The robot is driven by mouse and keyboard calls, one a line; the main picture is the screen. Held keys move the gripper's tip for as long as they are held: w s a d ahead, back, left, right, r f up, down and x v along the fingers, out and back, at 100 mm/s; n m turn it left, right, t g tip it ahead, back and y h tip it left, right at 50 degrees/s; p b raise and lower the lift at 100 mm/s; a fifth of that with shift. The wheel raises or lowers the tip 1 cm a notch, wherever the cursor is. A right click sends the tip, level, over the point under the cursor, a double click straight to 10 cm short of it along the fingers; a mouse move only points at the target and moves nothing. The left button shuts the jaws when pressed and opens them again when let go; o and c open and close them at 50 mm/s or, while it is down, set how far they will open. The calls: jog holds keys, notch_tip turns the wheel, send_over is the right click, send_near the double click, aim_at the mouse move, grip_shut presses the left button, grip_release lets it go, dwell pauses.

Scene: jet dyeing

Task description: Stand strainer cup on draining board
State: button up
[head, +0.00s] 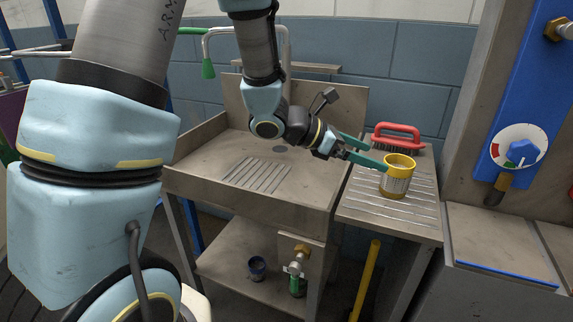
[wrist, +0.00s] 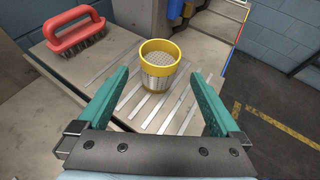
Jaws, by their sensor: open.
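The strainer cup (head: 397,177) is a metal cup with a yellow rim and base. It stands upright on the ribbed draining board (head: 375,203) to the right of the sink. In the wrist view the cup (wrist: 158,70) stands just beyond and between the fingertips, with its perforated inside showing. My gripper (head: 366,150) is open, its two green fingers apart and pointing at the cup. In the wrist view the gripper (wrist: 162,85) holds nothing, and a gap shows between each finger and the cup.
A red-handled brush (head: 397,137) lies behind the cup on the board. The sink basin (head: 220,158) to the left is empty. A blue panel with a dial (head: 519,148) stands at the right. The board's front is clear.

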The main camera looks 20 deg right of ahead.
jog(key=w+a+f+m+t+y, duration=0.1)
jog(key=a+m+y, duration=0.5)
jog(key=a, duration=1.3)
jog(key=w+a+f+m+t+y, duration=0.2)
jog(key=a+m+y, duration=0.4)
jog(key=a+m, duration=0.5)
jog(key=a, duration=0.9)
jog(key=shift+w+a+f+t+y, duration=0.2)
jog(key=shift+f+t+y, duration=0.1)
jog(key=shift+f, duration=0.1)
notch_tip(320, 180, up, 3)
jog(key=p, duration=0.3)
